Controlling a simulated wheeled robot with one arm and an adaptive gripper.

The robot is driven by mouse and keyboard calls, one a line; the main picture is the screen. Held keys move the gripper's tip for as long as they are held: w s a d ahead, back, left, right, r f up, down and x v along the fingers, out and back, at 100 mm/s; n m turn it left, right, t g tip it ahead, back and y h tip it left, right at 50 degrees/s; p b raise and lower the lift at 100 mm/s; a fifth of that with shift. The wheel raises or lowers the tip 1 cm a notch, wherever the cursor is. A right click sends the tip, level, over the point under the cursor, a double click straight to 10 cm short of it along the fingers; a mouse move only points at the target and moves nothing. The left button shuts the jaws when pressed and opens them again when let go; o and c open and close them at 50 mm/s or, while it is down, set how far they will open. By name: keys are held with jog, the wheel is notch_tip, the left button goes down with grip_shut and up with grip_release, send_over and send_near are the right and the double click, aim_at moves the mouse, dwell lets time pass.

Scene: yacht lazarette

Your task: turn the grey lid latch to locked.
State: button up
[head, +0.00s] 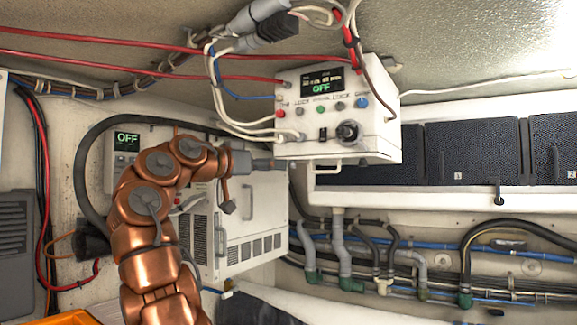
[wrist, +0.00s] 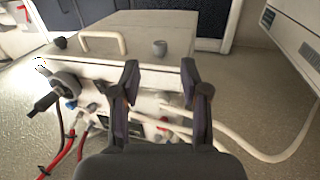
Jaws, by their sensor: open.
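My gripper (head: 264,163) reaches right to the lower left of a white control box (head: 388,140) under the ceiling. In the wrist view its two dark fingers (wrist: 160,78) are apart, with nothing between the tips. A dark grey turning knob with a short lever (head: 348,132) is on the box front, right of my gripper; it also shows in the wrist view (wrist: 66,87). A small grey knob (wrist: 160,48) stands on a box face beyond the fingertips. I cannot tell which of these is the lid latch. No lock marking is readable.
Cables (head: 222,75) hang at the box's upper left. A white handle (head: 331,167) projects below it, also in the wrist view (wrist: 103,42). A white vented unit (head: 235,220) stands behind my arm. Dark panels (head: 470,155) line the right, with a small dark catch (head: 499,198) below.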

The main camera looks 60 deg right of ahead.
aim_at(292, 164)
jog(key=p+x, duration=0.1)
jog(key=x, duration=0.5)
jog(key=shift+d, duration=0.25)
grip_shut()
